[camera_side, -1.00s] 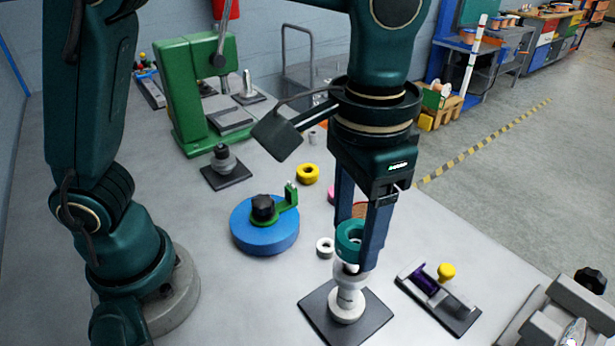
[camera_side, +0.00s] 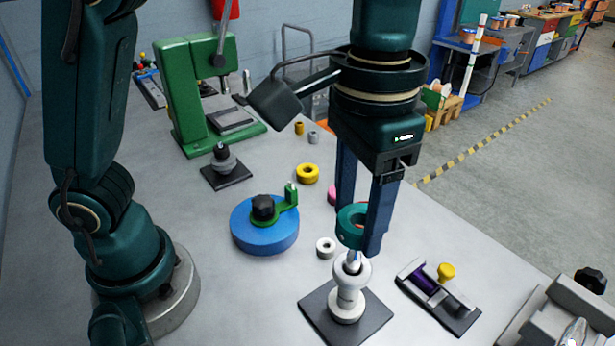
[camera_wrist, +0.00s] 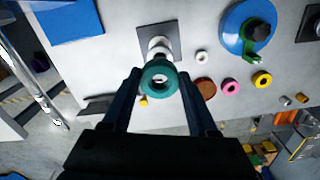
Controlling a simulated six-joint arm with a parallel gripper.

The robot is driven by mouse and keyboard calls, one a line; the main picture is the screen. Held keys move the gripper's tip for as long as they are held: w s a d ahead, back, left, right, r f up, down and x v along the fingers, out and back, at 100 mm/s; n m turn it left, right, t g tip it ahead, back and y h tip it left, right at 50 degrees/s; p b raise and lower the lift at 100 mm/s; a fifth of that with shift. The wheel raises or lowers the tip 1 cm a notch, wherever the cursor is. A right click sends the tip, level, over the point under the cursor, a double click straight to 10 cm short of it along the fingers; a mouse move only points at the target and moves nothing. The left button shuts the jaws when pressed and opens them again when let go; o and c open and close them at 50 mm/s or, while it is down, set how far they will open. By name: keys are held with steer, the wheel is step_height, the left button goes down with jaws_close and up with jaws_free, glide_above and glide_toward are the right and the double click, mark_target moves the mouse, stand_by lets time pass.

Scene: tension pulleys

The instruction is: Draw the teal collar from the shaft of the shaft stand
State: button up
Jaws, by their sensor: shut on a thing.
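The teal collar (camera_side: 352,225) is held between the two blue fingers of my gripper (camera_side: 364,238), which is shut on it. The collar also shows in the wrist view (camera_wrist: 158,78), between the fingertips. The shaft stand (camera_side: 346,305) has a dark square base and a white stepped post with a shaft at its top. In the side view the collar is above the stand, and the shaft tip shows just below it. Whether the collar is fully clear of the tip is hard to tell.
Near the stand lie a white ring (camera_side: 325,247), a yellow ring (camera_side: 308,173) and a blue disc with a green arm (camera_side: 264,228). A dark tray with a purple roller and yellow knob (camera_side: 446,272) stands to the right. A green press (camera_side: 190,95) stands behind.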

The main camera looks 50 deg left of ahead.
steer(key=shift+r, duration=0.1)
steer(key=shift+r, duration=1.9)
